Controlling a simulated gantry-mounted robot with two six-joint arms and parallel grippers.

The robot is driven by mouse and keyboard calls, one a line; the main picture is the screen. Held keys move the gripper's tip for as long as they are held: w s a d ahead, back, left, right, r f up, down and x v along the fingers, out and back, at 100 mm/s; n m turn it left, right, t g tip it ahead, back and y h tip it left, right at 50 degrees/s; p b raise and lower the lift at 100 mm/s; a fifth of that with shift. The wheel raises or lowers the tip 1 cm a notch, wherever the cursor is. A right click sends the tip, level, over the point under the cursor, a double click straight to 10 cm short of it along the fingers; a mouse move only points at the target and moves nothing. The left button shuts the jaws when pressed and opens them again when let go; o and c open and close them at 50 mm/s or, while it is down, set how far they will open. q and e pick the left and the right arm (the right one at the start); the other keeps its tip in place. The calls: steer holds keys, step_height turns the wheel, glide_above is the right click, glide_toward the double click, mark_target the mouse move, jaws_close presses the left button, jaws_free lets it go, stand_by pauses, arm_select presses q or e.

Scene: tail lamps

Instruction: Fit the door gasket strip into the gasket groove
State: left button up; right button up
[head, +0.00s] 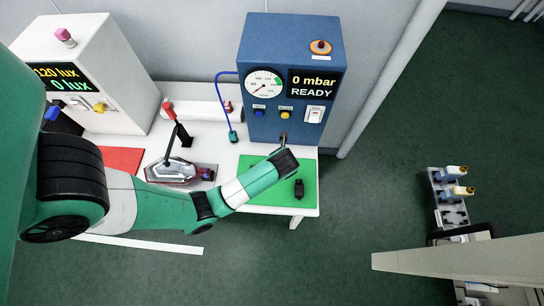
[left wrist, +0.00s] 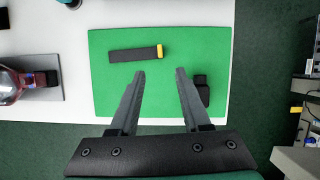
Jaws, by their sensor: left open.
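A straight black bar with a yellow end (left wrist: 135,54) lies on the green mat (left wrist: 105,95) in the left wrist view. It looks like the gasket strip, though I cannot be sure. In the head view my arm hides it. My left gripper (head: 287,158) is over the mat; in the left wrist view its fingers (left wrist: 160,72) are open and empty, tips just in front of the bar. A tail lamp (head: 182,173) sits on a grey base left of the mat and shows partly in the left wrist view (left wrist: 12,85). I cannot make out the gasket groove.
A small black part (head: 299,189) lies at the mat's right side. A blue tester (head: 285,80) with a gauge stands behind the mat, and a white lux box (head: 100,75) at back left. A red lever clamp (head: 169,110) rises beside the lamp. A lamp rack (head: 450,200) is far right.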

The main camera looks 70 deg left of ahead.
arm_select(q)
steer(key=b+x, duration=0.2)
steer(key=x, duration=0.3)
steer(key=shift+a+f, duration=0.2)
steer(key=shift+f, duration=0.15)
steer(key=shift+w+a+f, duration=0.1)
steer(key=shift+w+f, duration=0.05)
steer(key=shift+f, duration=0.05)
steer(key=b+x, duration=0.3)
steer(key=x, duration=0.2)
jaws_close()
